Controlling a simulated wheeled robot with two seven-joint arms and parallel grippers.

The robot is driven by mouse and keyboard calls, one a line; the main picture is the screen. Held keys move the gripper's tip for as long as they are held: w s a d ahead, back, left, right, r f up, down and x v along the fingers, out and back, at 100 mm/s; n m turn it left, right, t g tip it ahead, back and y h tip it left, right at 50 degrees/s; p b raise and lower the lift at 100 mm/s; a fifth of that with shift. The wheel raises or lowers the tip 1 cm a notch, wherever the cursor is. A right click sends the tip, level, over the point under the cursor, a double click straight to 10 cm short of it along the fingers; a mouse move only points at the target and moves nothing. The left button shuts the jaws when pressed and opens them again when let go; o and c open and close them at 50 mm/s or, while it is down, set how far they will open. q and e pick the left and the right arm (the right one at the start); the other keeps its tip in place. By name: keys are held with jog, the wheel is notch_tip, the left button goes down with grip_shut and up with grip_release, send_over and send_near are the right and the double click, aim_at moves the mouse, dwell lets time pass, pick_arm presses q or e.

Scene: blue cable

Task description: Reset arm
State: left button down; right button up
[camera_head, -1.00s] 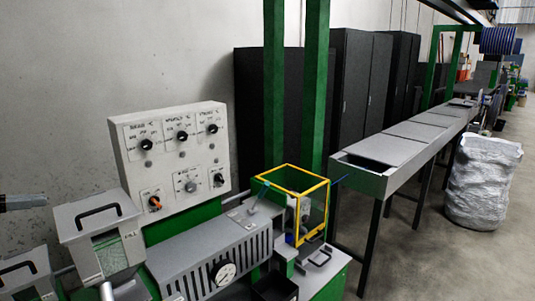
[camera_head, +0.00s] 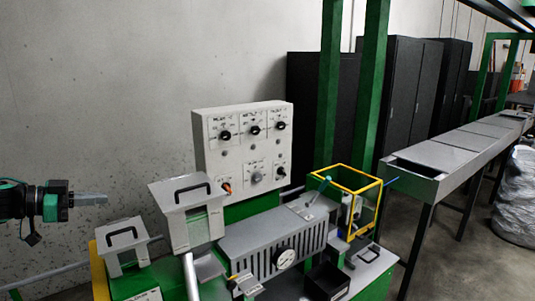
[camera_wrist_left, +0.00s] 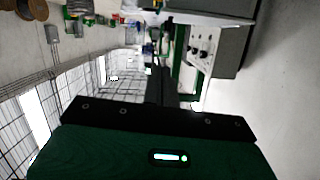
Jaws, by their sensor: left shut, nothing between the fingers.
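My left gripper (camera_head: 90,199) comes in from the left edge of the head view. It is shut and empty, pointing right, in the air in front of the bare wall. It is left of the grey hopper box (camera_head: 187,215) and above the smaller handled box (camera_head: 122,247), apart from both. In the left wrist view the dark fingers (camera_wrist_left: 160,88) show close together, with nothing seen between them. My right gripper is not in view.
A control panel (camera_head: 243,150) with knobs stands on the green machine. A yellow-framed clear guard (camera_head: 345,205) is at its right end. A long grey trough (camera_head: 445,155) runs to the back right. A wrapped silver sack (camera_head: 517,200) stands on the floor. Free air surrounds the gripper.

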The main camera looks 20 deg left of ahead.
pick_arm(q)
jog(key=w+d+f+y, duration=0.1)
jog(key=w+d+f, duration=0.2)
jog(key=d+f, duration=0.55)
jog(key=w+d+f, duration=0.2)
jog(key=d+f, duration=0.4)
jog(key=f, duration=0.5)
jog(key=s+d+f+n+y, duration=0.2)
jog(key=s+d+f, duration=0.2)
jog(key=d+f, duration=0.3)
jog(key=s+d+f+n+y, duration=0.1)
jog(key=s+d+f+y, duration=0.15)
jog(key=d+f, duration=0.5)
jog(key=s+d+f+n+g+y, duration=0.2)
jog(key=s+d+g, duration=0.15)
jog(key=s, duration=0.75)
jog(key=s+d+f+n+g+y, duration=0.1)
jog(key=s+d+f+g+y, duration=0.3)
jog(key=s, duration=0.7)
notch_tip(320, 180, down, 29)
jog(key=a+g+h, duration=0.2)
jog(key=g+h, duration=0.1)
jog(key=s+a+f, duration=0.2)
jog(key=s+f, duration=0.8)
jog(key=s+a+f, duration=0.1)
jog(key=s+f, duration=0.9)
jog(key=shift+a+f+g+y, duration=0.35)
